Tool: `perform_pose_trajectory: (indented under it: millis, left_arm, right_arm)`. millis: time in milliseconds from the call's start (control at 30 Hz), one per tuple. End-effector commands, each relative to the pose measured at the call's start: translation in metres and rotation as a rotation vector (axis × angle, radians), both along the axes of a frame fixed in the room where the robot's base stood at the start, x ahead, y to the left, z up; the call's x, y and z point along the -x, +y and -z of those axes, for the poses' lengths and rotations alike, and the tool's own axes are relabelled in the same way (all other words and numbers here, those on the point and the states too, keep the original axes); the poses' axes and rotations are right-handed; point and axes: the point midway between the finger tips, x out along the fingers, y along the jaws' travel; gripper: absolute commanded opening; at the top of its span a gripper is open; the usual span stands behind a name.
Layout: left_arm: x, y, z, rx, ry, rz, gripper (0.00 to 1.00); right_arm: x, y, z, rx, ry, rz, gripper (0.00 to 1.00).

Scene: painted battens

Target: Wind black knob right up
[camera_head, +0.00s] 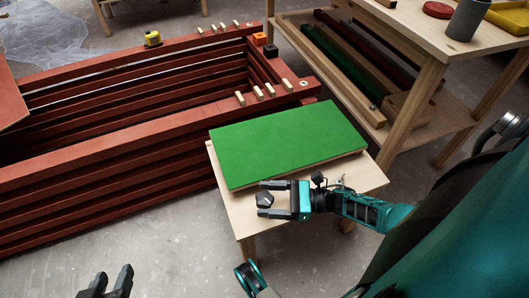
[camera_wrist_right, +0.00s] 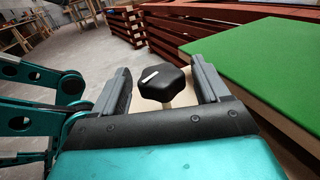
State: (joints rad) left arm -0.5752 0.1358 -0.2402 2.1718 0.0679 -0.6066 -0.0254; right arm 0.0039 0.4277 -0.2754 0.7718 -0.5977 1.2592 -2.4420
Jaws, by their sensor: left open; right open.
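The black knob (camera_head: 265,199) is a lobed knob at the near left edge of a small wooden table (camera_head: 365,182). In the right wrist view the knob (camera_wrist_right: 164,82) carries a white mark on top and sits on a pale stem. My right gripper (camera_head: 264,199) is open, with one finger on each side of the knob; in the wrist view its fingers (camera_wrist_right: 164,88) stand apart from it with gaps on both sides. My left gripper (camera_head: 109,277) is open and empty at the bottom left of the head view, over the floor.
A green panel (camera_head: 285,140) lies on the small table right beside the knob. A stack of red battens (camera_head: 105,160) stands behind and left, with small wooden blocks and a yellow tape measure (camera_head: 152,38) on it. A workbench (camera_head: 430,65) stands at the upper right. Grey floor at the lower left is clear.

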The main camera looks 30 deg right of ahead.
Motion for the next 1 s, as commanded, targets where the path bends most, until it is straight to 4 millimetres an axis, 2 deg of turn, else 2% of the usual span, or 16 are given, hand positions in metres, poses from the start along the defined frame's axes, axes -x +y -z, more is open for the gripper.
perform_pose_trajectory:
  millis: [133, 433, 900, 1000]
  left_arm:
    - [-0.001, 0.0003, -0.0007, 0.0, -0.003, -0.001, 0.43]
    - [-0.0048, 0.0008, -0.0033, -0.001, -0.013, -0.002, 0.43]
    - [-0.0052, 0.0012, -0.0035, 0.0, -0.012, -0.003, 0.43]
    - [-0.0051, 0.0012, -0.0034, 0.0, -0.012, -0.003, 0.43]
  right_arm:
    - [-0.0065, 0.0086, -0.0002, 0.0, 0.0, 0.0, 0.74]
    - [-0.0078, 0.0102, -0.0001, 0.0, 0.0, 0.001, 0.74]
    - [-0.0076, 0.0098, 0.0, 0.0, 0.0, 0.001, 0.3]
    - [-0.0074, 0.0098, 0.0001, 0.0, 0.0, 0.001, 0.24]
